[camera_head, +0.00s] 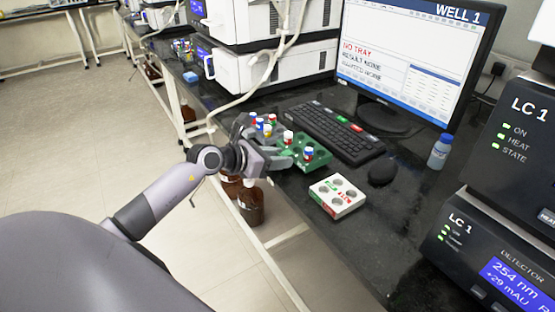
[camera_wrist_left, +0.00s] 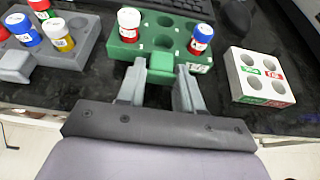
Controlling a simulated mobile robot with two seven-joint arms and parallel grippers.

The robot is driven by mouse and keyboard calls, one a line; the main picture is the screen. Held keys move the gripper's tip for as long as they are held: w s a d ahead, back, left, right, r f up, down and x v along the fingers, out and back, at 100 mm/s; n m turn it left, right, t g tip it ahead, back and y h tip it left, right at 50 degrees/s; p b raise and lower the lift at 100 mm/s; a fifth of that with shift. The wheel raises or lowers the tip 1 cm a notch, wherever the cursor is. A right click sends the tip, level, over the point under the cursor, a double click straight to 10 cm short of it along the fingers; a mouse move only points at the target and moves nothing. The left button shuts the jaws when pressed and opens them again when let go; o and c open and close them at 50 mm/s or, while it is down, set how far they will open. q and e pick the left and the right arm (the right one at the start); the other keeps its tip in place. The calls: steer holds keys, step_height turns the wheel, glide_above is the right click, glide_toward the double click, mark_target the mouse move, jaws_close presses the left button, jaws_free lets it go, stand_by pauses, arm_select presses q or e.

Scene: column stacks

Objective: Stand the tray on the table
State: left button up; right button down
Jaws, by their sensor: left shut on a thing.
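The green tray (camera_head: 320,158) is at the front part of the dark table, with a tab toward my arm. My left gripper (camera_head: 278,160) is shut on that tab. In the left wrist view the two fingers (camera_wrist_left: 160,72) flank the tab of the green tray (camera_wrist_left: 160,44). My right gripper is not in view.
A white tray (camera_head: 338,208) with empty holes stands close to the right. A grey tray (camera_wrist_left: 78,42) with several vials is close on the left. Behind are a keyboard (camera_head: 332,130), mouse (camera_head: 382,171) and monitor. Brown bottles (camera_head: 251,205) stand below the table edge.

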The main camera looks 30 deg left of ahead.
arm_select(q)
steer(key=shift+f+b, duration=0.4)
steer(key=shift+f, duration=0.2)
steer(key=o, duration=1.1)
steer(key=shift+c, duration=0.2)
